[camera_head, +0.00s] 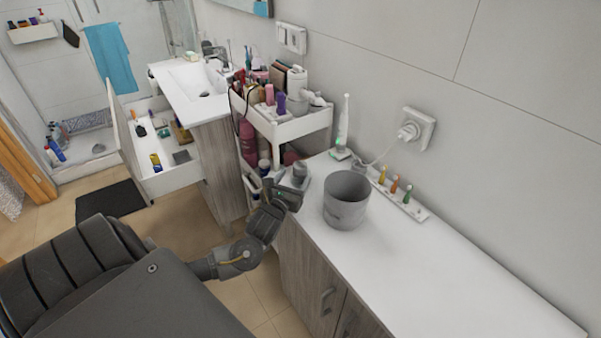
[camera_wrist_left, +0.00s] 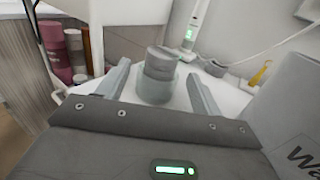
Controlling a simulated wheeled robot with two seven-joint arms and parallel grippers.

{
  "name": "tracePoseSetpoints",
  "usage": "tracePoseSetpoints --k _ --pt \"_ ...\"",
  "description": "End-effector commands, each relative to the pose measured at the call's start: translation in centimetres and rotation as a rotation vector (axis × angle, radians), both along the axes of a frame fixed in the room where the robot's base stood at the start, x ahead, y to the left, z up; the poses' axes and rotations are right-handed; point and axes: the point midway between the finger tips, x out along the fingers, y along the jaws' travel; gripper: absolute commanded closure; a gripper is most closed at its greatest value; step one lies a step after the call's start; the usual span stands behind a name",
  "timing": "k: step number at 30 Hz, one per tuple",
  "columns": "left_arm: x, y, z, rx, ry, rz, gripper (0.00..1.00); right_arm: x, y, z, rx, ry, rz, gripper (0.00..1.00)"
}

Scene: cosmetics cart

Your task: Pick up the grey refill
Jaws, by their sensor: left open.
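The grey refill (camera_head: 300,169) appears as a small grey rounded piece at the near left corner of the white counter, partly hidden by my gripper. In the left wrist view the grey refill (camera_wrist_left: 160,63) is a short cylinder, with a wider, paler grey-green lower part below it. My left gripper (camera_head: 291,184) is at that counter corner, beside the refill. In the left wrist view my left gripper (camera_wrist_left: 158,76) is open, with one finger on each side of the refill and visible gaps. My right gripper is not in view.
A grey bin (camera_head: 346,203) stands on the counter (camera_head: 430,285) just right of my gripper. Behind are a charging toothbrush (camera_head: 343,125) and a tray with small brush heads (camera_head: 404,203). A white cart (camera_head: 290,128) full of cosmetics stands behind left. The counter's right part is clear.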

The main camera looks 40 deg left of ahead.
Motion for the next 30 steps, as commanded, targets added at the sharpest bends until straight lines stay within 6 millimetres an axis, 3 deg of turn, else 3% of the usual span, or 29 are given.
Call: tracePoseSetpoints --k 11,20,30 --pt "4.5 1.2 0.3 0.001 0.000 0.000 0.34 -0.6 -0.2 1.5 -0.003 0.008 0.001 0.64" --pt "4.9 1.4 0.1 0.000 0.000 0.000 0.34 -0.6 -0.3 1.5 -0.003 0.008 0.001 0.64" --pt "4.9 1.3 0.1 0.000 0.000 -0.001 0.79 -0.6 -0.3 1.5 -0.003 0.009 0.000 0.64"
